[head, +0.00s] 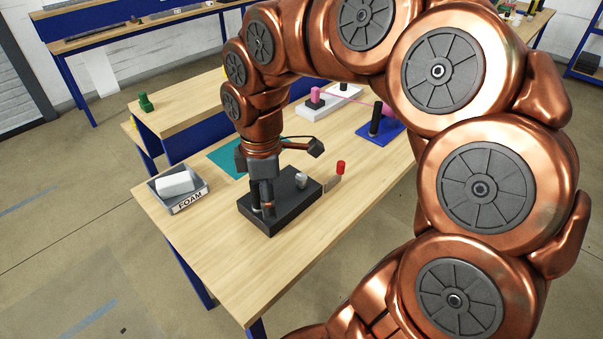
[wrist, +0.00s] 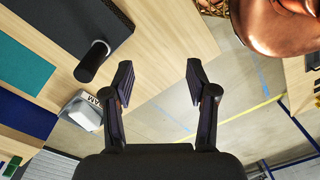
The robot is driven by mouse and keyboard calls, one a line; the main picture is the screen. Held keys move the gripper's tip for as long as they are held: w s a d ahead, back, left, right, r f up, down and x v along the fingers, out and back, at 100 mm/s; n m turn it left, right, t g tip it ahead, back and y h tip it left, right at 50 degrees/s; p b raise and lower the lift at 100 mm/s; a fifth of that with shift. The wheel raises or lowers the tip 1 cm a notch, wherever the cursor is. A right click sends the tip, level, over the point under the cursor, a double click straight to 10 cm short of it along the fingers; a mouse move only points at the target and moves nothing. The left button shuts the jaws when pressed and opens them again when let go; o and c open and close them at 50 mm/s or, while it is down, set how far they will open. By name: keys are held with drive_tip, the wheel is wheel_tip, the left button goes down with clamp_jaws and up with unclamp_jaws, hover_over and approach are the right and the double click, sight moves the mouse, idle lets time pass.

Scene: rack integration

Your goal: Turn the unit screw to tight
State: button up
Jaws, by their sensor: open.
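The unit is a black block (head: 290,214) lying on the wooden table. A silver round knob (head: 301,180) stands on its top; I cannot tell whether this is the unit screw. In the wrist view, a dark slab (wrist: 70,22), likely the unit, shows at the upper left, with a dark cylinder (wrist: 92,62) standing at its edge. My gripper (head: 262,209) points down and overlaps the block's left end in the head view. In the wrist view, my gripper (wrist: 157,80) is open, with nothing between its fingers. Whether it touches anything is unclear.
A grey FOAM tray (head: 185,203) stands left of the unit. A teal mat (head: 230,158) lies behind it. A red cylinder (head: 341,167) stands to the right. A blue base (head: 380,132) with a black post and a white base (head: 325,105) are farther back.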

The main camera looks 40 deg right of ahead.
drive_tip(key=w+d+n, duration=0.4)
drive_tip(key=w+d, duration=0.3)
drive_tip(key=d, duration=0.1)
drive_tip(key=n, duration=0.3)
hover_over(301, 177)
wheel_tip(301, 177, down, 3)
drive_tip(key=shift+f+p, duration=0.2)
drive_tip(key=shift+p, duration=0.1)
drive_tip(key=shift+d+f, duration=0.1)
drive_tip(key=shift+f, duration=0.45)
drive_tip(key=shift+f+p, duration=0.9)
drive_tip(key=shift+f, duration=2.45)
drive_tip(key=shift+c, duration=0.4)
clamp_jaws()
